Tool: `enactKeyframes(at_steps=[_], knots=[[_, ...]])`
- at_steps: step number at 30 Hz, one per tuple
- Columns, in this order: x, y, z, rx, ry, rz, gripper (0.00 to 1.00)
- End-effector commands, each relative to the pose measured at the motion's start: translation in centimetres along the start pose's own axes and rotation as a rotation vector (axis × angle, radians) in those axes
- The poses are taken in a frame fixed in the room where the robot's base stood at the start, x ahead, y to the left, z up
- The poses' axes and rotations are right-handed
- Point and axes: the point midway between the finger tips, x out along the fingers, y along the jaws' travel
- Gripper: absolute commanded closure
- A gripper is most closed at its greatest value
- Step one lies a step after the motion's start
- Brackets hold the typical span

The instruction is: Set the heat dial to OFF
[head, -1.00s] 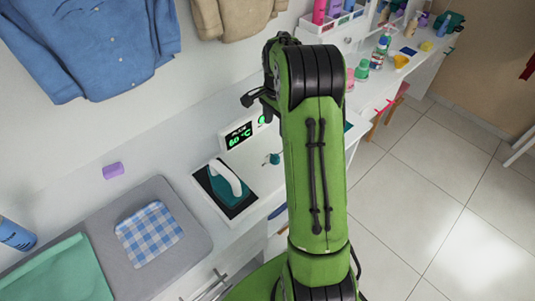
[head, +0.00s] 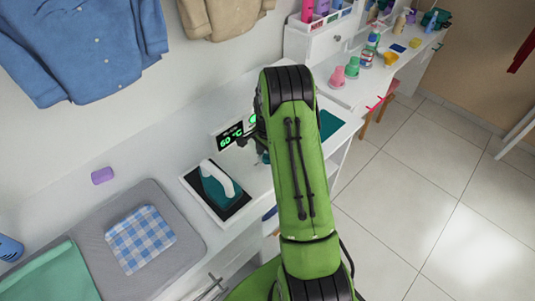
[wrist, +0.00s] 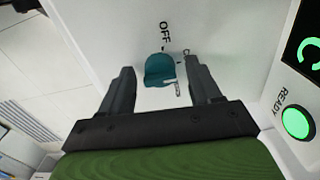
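The heat dial (wrist: 160,69) is a teal knob on a white panel in the wrist view, with a small pale pointer at its lower right. The OFF label (wrist: 165,32) is printed above it, and part of another label shows to its right. My gripper (wrist: 161,68) is open, with one dark finger on each side of the dial. I cannot tell whether either finger touches it. In the head view my arm hides most of the dial. A display (head: 230,138) there reads 60 °C in green.
A teal iron (head: 219,185) stands on its pad left of the dial. A green READY light (wrist: 295,123) and the display housing are close on the right in the wrist view. A checked cloth (head: 140,239) lies on the grey ironing pad (head: 90,241). Bottles stand at the back.

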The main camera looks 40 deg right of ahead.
Motion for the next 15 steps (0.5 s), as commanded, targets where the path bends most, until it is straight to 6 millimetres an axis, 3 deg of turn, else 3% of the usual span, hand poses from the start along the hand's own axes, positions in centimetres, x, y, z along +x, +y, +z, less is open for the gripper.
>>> enactKeyframes(at_steps=[1,11,15], knots=[[-0.02,0.00,0.00,0.000,0.000,0.000,0.43],[-0.06,-0.01,-0.01,0.000,0.000,0.000,0.93],[-0.06,-0.01,-0.02,-0.005,0.000,0.000,0.93]])
